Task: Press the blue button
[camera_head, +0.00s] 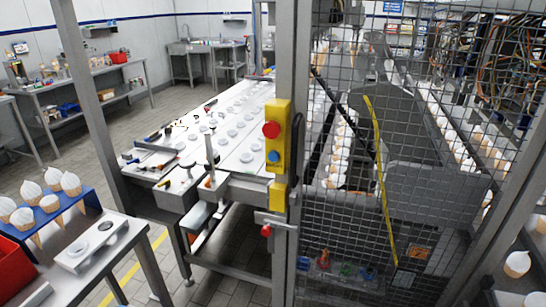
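The blue button (273,156) is on a yellow control box (277,139) fixed to a grey upright post in the middle of the view. It sits low on the box, below a larger red button (271,130). Nothing covers the blue button. Neither of my grippers shows in the head view.
A wire mesh guard (352,207) encloses the machine right of the post. A conveyor table (236,120) with white discs stands behind the post. At the left front, a blue rack (85,195) holds several cones beside a red bin (14,268). Tiled floor is open at left.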

